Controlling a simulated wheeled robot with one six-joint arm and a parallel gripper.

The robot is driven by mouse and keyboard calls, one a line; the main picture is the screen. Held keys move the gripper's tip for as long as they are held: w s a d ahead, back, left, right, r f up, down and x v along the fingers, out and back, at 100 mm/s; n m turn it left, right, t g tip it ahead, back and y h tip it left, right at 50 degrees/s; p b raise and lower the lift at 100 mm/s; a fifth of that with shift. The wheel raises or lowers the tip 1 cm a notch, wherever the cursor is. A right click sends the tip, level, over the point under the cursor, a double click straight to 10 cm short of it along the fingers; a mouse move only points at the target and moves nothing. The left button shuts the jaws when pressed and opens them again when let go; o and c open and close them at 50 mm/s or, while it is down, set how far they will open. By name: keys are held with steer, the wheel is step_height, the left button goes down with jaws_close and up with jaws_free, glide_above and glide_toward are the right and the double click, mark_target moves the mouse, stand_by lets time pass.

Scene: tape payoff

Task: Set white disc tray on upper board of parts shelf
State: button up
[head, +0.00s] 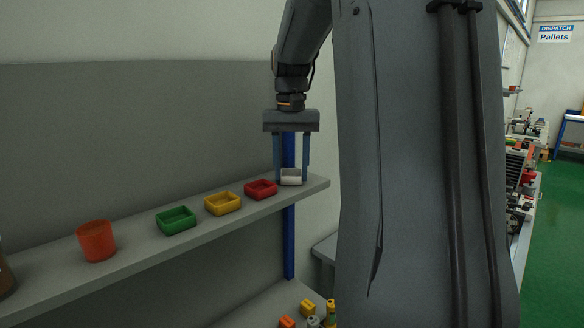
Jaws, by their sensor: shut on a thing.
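The white disc tray (291,181) is a small white box at the right end of the upper board (160,250) of the parts shelf. My gripper (291,178) points straight down over that end, its two fingers on either side of the tray and shut on it. The tray appears to be at board level, but I cannot tell whether it rests on the board or hangs just above it. The tray's inside is mostly hidden.
On the upper board, a red tray (261,189) stands just left of the white one, then a yellow tray (222,203), a green tray (176,221) and an orange-red cup (96,241). A blue post (289,245) rises behind the board. Small parts (307,307) lie on the lower board.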

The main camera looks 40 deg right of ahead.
mark_target(291, 182)
steer(key=shift+f, duration=0.1)
steer(key=o, duration=1)
step_height(291, 182, up, 12)
steer(key=b, duration=0.3)
steer(key=shift+b, duration=0.3)
